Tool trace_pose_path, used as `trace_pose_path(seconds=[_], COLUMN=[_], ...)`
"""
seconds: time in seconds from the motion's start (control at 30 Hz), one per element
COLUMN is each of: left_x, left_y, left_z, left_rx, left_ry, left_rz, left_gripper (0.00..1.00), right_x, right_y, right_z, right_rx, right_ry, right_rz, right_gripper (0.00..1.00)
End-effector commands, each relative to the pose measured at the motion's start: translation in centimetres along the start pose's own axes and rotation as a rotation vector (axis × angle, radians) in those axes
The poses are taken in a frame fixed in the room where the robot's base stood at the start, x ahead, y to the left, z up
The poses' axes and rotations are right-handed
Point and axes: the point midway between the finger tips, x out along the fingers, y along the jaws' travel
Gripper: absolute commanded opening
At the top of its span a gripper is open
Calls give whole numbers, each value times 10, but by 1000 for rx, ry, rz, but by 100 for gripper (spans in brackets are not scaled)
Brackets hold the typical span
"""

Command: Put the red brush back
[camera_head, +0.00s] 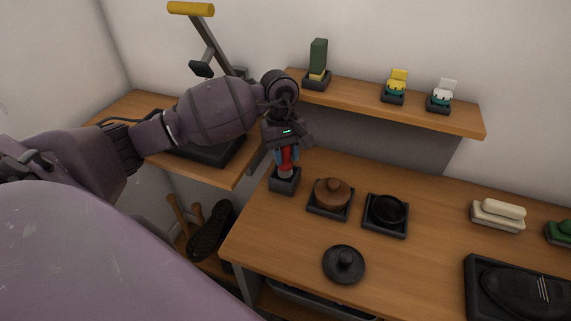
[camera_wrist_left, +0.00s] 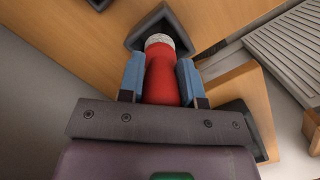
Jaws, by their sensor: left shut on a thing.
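The red brush (camera_head: 286,161) is upright at the left end of the main bench, with its light lower end at a dark square holder (camera_head: 285,183). My left gripper (camera_head: 286,155) is shut on its red body from above. In the left wrist view the red brush (camera_wrist_left: 161,75) sits between the two blue fingers of my left gripper (camera_wrist_left: 162,80). Its pale tip reaches into the opening of the dark holder (camera_wrist_left: 135,38). I cannot tell whether it rests on the holder's bottom. My right gripper is not in view.
A brown-lidded tin (camera_head: 333,193) and an open black tin (camera_head: 387,212) stand right of the holder. A black lid (camera_head: 344,263) lies in front. A shelf (camera_head: 385,108) with small items is behind. A boot (camera_head: 212,232) is below left. The front right bench is partly clear.

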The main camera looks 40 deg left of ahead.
Motion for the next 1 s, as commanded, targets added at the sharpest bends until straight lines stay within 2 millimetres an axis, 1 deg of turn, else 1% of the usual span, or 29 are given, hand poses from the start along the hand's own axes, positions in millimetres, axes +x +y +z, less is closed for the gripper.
trace_pose_path(seconds=[0.2, 0.3, 0.57, 0.7, 0.73, 0.8, 0.9, 1.0], left_x=[29, 37, 38, 41, 41, 40, 40, 40], left_y=[-1, -1, -1, -1, -1, -1, -1, -1], left_z=[-4, -6, -6, -7, -6, -6, -6, -6], left_rx=[-1, 1, 1, 1, 1, 1, 1, 1], left_ry=[-4, -1, 0, 0, 0, 0, 0, 0], left_rz=[-1, 0, 0, 0, 0, 0, 0, -1], left_gripper=[0, 0, 0, 0, 34, 44, 57, 57], right_x=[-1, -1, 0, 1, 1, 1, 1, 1], right_y=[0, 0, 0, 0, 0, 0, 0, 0], right_z=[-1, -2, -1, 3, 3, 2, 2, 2], right_rx=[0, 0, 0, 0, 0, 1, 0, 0], right_ry=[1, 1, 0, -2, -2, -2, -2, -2], right_rz=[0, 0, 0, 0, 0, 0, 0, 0], right_gripper=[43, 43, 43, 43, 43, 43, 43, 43])
